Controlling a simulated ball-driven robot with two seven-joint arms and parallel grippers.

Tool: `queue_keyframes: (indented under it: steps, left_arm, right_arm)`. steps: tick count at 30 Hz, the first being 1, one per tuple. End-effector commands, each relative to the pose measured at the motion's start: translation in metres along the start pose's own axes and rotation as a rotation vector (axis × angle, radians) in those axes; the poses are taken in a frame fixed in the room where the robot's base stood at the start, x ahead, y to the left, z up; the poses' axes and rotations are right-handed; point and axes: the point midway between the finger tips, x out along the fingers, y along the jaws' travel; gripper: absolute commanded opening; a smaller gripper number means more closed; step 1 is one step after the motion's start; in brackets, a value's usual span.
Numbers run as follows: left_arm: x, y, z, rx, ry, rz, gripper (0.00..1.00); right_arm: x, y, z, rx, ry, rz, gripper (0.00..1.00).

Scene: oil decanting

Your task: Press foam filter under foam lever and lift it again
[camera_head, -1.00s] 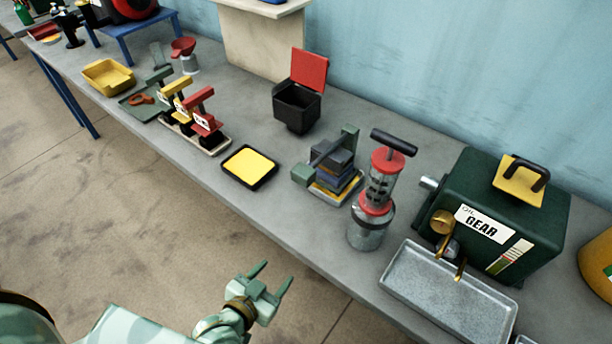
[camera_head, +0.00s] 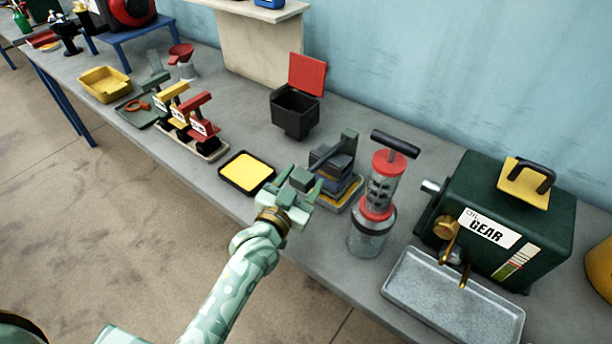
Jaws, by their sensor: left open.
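The foam lever (camera_head: 335,152) is a dark green arm with a block-like grip (camera_head: 302,179) at its near left end. It reaches over a stack of dark and blue layers, the foam filter (camera_head: 331,172), which sits on a light tray with some yellow. My left gripper (camera_head: 298,186) is open, with its two fingers on either side of the lever's grip in the picture. I cannot tell whether they touch it. The gripper hides part of the near side of the press. My right gripper is not in view.
A red-topped glass pump (camera_head: 378,190) stands close to the right of the press. A black tray with a yellow pad (camera_head: 247,171) lies to the left. A black bin with a raised red lid (camera_head: 297,108) stands behind. A green gear oil can (camera_head: 507,215) is farther right.

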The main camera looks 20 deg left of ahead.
Motion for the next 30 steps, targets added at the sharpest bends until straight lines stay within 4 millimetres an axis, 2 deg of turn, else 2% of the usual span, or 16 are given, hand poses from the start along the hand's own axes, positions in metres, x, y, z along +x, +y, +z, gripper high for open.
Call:
queue_keyframes:
  steps: [3,6,14,15,21,26,30]
  left_arm:
    - [0.015,0.0,0.002,0.0,-0.001,-0.001,0.57]
    - [0.021,0.0,0.001,0.0,-0.002,0.0,0.57]
    - [0.022,0.0,0.0,0.0,-0.001,0.0,0.57]
    - [0.022,0.0,0.0,0.0,-0.001,0.0,0.54]
    - [0.022,0.0,0.0,0.0,-0.001,0.0,0.0]
    - [0.022,-0.002,-0.002,0.002,-0.004,0.001,0.0]
    - [0.021,-0.009,-0.009,0.008,-0.024,0.004,0.0]
  right_arm:
    - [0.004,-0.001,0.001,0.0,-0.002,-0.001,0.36]
    - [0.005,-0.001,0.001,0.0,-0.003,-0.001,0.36]
    - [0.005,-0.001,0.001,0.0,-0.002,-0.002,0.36]
    - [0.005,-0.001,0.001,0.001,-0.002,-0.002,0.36]
    - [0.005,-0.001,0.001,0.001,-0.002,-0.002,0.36]
    - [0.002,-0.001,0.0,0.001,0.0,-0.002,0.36]
    - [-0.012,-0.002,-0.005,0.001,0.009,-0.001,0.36]
